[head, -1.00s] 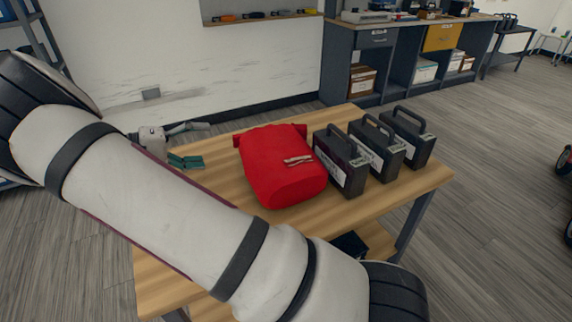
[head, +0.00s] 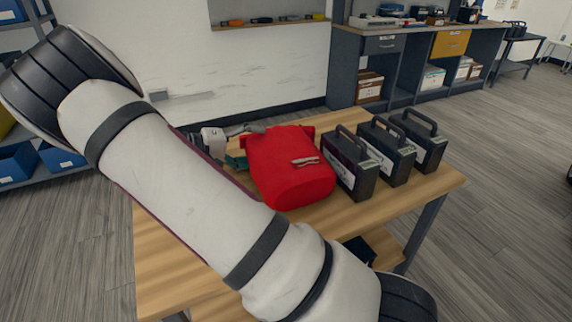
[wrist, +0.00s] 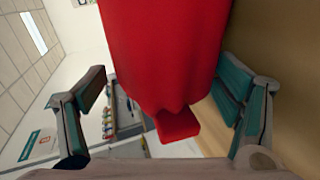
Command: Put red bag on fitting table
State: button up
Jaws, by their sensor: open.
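The red bag (head: 288,170) lies on a wooden-topped table (head: 165,270), with a small pale strap or toggle on its upper face. In the wrist view the red bag (wrist: 165,45) fills the upper middle, between the two teal-padded fingers. My gripper (wrist: 163,85) is open, one finger on each side of the bag, with a visible gap on the left; contact on the right is unclear. In the head view my gripper (head: 236,150) is at the bag's left side, partly hidden behind my arm. I cannot tell which table is the fitting table.
Three black cases with handles (head: 350,165) stand in a row just right of the bag. A workbench with cubbies (head: 400,65) stands along the back. A shelf with blue bins (head: 60,157) is at the far left. Open floor (head: 500,180) lies to the right.

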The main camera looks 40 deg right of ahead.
jog(key=shift+s+d+f, duration=0.1)
jog(key=shift+d, duration=0.2)
jog(key=c, duration=1.2)
